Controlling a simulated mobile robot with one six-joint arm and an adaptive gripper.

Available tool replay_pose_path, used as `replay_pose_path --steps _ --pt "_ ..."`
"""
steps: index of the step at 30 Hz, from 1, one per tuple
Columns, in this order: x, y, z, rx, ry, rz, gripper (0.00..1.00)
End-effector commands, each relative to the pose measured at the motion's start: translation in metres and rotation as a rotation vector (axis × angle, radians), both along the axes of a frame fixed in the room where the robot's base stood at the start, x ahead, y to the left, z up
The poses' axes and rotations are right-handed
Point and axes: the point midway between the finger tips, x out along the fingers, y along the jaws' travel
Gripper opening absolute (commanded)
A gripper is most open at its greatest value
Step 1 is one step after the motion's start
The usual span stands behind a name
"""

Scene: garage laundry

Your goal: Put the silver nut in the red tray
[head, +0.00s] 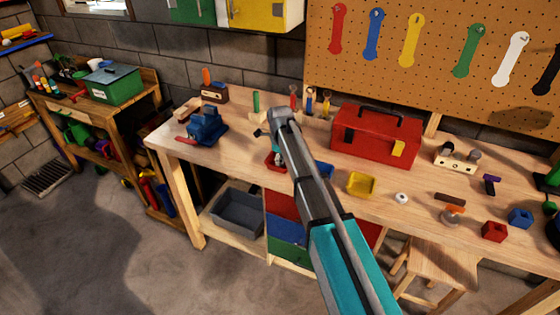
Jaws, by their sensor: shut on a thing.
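The red tray (270,163) sits on the workbench left of centre, partly hidden by my arm. My gripper (279,160) points down at the red tray, at the end of the bent arm. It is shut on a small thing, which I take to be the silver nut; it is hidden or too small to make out. I cannot tell whether it touches the tray. A small whitish ring-shaped piece (401,197) lies on the bench to the right.
A blue tray (324,170) and a yellow tray (361,185) stand right of my arm. A red toolbox (376,138) stands behind them. A blue vise (206,127) is at the left. Blocks and small parts fill the bench's right end.

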Motion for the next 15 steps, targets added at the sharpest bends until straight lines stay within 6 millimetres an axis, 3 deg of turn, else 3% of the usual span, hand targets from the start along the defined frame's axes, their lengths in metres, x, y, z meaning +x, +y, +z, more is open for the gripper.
replay_pose_path --steps 4,5,6,15 --pt "0.0 0.0 -0.0041 0.0 0.0 0.0 0.0" --pt "0.0 0.0 -0.0033 0.0 0.0 0.0 0.43" --pt "0.0 0.0 -0.0028 0.0 0.0 0.0 0.51" --pt "0.0 0.0 -0.0027 0.0 0.0 0.0 0.54"
